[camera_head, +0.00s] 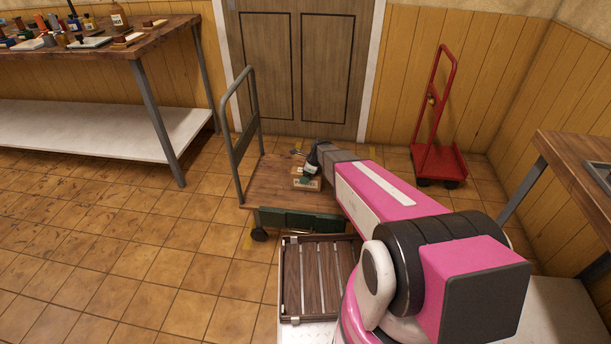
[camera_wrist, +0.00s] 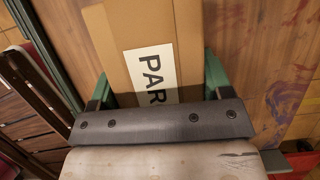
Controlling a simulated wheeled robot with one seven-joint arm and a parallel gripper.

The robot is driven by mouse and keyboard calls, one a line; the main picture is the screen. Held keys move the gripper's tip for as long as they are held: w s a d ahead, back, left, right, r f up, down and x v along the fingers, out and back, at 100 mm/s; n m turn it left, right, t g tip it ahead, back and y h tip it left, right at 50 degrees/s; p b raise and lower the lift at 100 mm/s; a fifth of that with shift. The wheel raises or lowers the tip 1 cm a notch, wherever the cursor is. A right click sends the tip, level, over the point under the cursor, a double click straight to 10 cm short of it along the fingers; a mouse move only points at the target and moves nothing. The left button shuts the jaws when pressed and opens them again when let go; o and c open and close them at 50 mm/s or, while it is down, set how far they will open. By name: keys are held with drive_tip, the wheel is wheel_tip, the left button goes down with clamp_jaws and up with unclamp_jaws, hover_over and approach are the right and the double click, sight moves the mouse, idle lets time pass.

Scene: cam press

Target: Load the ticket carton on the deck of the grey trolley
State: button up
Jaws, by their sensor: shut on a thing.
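The grey trolley stands before the door, with a tall grey handle (camera_head: 237,125) at its left and a brown wooden deck (camera_head: 262,188). A small brown cardboard carton (camera_head: 308,185) is at the deck, held by my gripper (camera_head: 308,177) from above. In the wrist view the carton (camera_wrist: 115,42) sits between the green fingers of my shut gripper (camera_wrist: 160,78). The bare deck (camera_wrist: 262,45) lies beside the carton. I cannot tell whether the carton touches the deck.
A red hand trolley (camera_head: 438,160) stands by the back wall at the right. A workbench with several small items (camera_head: 130,40) is at the left, and another bench (camera_head: 580,160) at the right. The tiled floor at the left is clear.

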drive_tip(key=shift+f, duration=0.1)
drive_tip(key=o, duration=1.4)
drive_tip(key=v, duration=1.2)
drive_tip(key=shift+s, duration=0.1)
drive_tip(key=shift+s+r, duration=0.2)
drive_tip(key=s+d+r+n+h, duration=0.1)
drive_tip(key=s+d+r+n, duration=0.1)
drive_tip(key=s+n, duration=0.4)
drive_tip(key=s+d+r+n+h, duration=0.2)
drive_tip(key=s+d+r+n, duration=0.1)
drive_tip(key=s+n, duration=0.4)
drive_tip(key=s+d+r+n+h, duration=0.1)
drive_tip(key=s+d+r+n, duration=0.2)
drive_tip(key=s+d+n, duration=0.2)
drive_tip(key=s+n, duration=0.2)
drive_tip(key=s, duration=0.2)
drive_tip(key=shift+s+g, duration=0.2)
drive_tip(key=shift+g, duration=0.2)
